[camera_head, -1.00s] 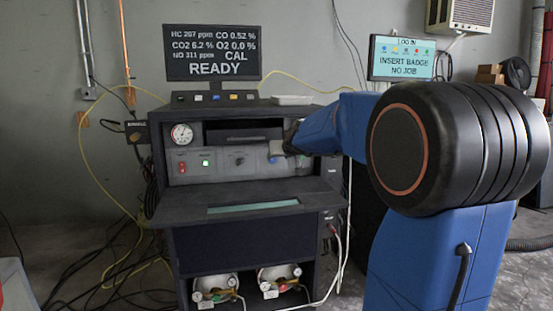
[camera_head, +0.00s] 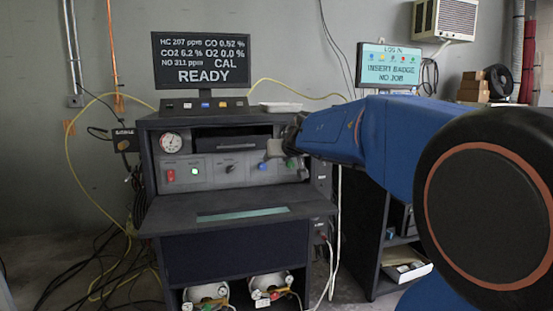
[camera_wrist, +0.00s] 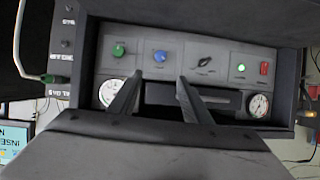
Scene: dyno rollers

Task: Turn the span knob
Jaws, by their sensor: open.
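The analyser's front panel has a blue knob (camera_head: 262,166), a green knob (camera_head: 291,163) and a black pointer knob (camera_head: 230,168). Their labels are too small to read, so I cannot tell which says span. In the wrist view the picture is upside down, with the green knob (camera_wrist: 118,50) at left, the blue knob (camera_wrist: 160,56) mid-panel and the black knob (camera_wrist: 205,61) right of it. My gripper (camera_wrist: 160,80) is open and empty, its two dark fingers apart and lined up with the blue knob. In the head view my gripper (camera_head: 274,149) is just above the blue knob; contact is not visible.
The panel also holds a red switch (camera_head: 170,176), a lit green lamp (camera_head: 195,172) and a round gauge (camera_head: 171,142). A dark shelf (camera_head: 170,212) juts out below. A readout screen (camera_head: 201,60) saying READY stands on top. Cables hang at the left.

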